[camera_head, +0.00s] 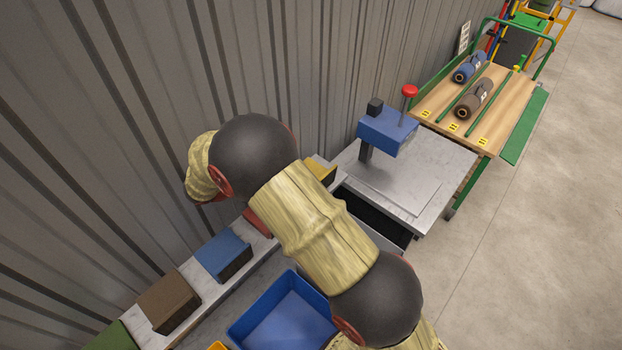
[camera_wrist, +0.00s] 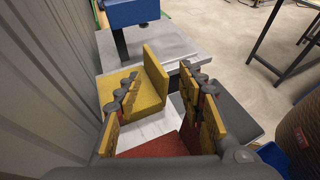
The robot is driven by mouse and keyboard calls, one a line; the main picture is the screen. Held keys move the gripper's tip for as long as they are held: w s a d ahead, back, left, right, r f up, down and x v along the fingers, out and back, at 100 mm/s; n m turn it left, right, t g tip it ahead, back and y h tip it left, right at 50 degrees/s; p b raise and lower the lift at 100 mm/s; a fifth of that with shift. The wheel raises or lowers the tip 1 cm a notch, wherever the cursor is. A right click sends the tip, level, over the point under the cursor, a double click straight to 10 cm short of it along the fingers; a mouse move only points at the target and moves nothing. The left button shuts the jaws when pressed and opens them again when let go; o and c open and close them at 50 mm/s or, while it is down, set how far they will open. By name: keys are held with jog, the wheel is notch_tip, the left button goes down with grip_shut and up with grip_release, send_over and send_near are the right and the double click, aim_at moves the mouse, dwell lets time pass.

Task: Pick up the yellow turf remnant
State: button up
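The yellow turf remnant (camera_head: 320,168) shows only in part in the head view, behind my arm. In the wrist view the yellow remnant (camera_wrist: 152,80) lies ahead of my fingers on a pale shelf, with one part standing upright. My gripper (camera_wrist: 160,84) is open and empty, its two fingers spread wide. The left finger overlaps the yellow remnant in the picture; I cannot tell whether they touch. In the head view the gripper is hidden by my arm.
A red remnant (camera_wrist: 155,146) lies below my fingers. Blue (camera_head: 223,254) and brown (camera_head: 168,301) remnants sit along the shelf by the corrugated wall. A blue bin (camera_head: 283,318) stands in front. A metal bench with a blue press (camera_head: 387,129) stands beyond.

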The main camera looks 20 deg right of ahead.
jog(key=shift+a+f+b+x, duration=0.15)
jog(key=shift+f+x, duration=0.15)
jog(key=shift+x, duration=1.1)
jog(key=shift+a+f+b+x, duration=0.1)
jog(key=shift+f+x, duration=0.25)
jog(key=shift+x, duration=1.05)
jog(key=shift+a+f+b+x, duration=0.15)
jog(key=shift+f+x, duration=0.15)
jog(key=shift+x, duration=1.1)
jog(key=shift+c, duration=0.6)
jog(key=shift+s, duration=0.1)
grip_shut()
